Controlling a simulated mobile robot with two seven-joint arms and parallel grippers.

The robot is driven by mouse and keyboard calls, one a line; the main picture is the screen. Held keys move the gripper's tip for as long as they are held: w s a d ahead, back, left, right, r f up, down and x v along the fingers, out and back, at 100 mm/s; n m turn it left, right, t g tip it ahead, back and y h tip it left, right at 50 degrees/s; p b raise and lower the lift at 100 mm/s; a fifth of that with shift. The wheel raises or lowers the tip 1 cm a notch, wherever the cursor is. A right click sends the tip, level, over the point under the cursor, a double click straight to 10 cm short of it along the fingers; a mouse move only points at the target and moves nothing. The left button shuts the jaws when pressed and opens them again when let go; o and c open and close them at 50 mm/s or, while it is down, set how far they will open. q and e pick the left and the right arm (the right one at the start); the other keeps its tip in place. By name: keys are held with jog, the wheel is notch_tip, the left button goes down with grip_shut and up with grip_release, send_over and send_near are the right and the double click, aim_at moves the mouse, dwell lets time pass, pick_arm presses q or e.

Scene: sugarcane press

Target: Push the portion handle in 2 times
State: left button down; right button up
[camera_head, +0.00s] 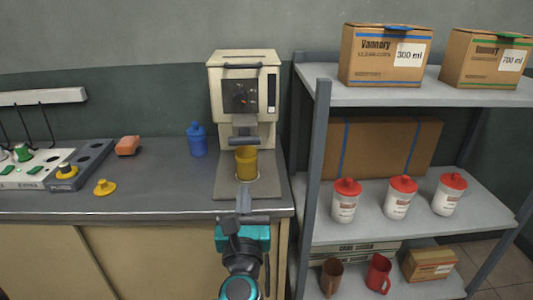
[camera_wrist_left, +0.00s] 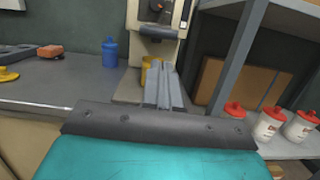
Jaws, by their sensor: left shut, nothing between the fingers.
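The beige press (camera_head: 243,88) stands at the back of the counter, with a dark window in its front. A dark grey bar-like handle (camera_head: 243,141) sticks out low on its front; I cannot tell for sure that this is the portion handle. A yellow cup (camera_head: 246,163) stands upright on the base below it. My left gripper (camera_head: 243,192) is shut and empty, in front of the cup near the counter's front edge, apart from the handle. In the left wrist view its fingers (camera_wrist_left: 167,85) are together and partly hide the cup. My right gripper is not in view.
A blue bottle (camera_head: 197,139), an orange block (camera_head: 127,145) and a yellow knob-like piece (camera_head: 104,187) are on the counter (camera_head: 150,185). A metal shelf (camera_head: 400,214) with red-lidded jars, boxes and mugs stands close on the right. The counter left of the press is mostly clear.

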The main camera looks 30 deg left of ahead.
aim_at(245, 143)
pick_arm(q)
jog(key=shift+n, duration=0.3)
jog(key=p+x, duration=0.1)
jog(key=x, duration=1.2)
jog(key=shift+w+a, duration=0.2)
jog(key=shift+w, duration=0.15)
jog(key=shift+w+a, duration=0.1)
jog(key=shift+w, duration=0.1)
jog(key=w+a, duration=0.1)
jog(key=w+a+b, duration=0.1)
jog(key=w, duration=0.1)
jog(key=shift+f, duration=0.1)
jog(key=shift+r, duration=0.25)
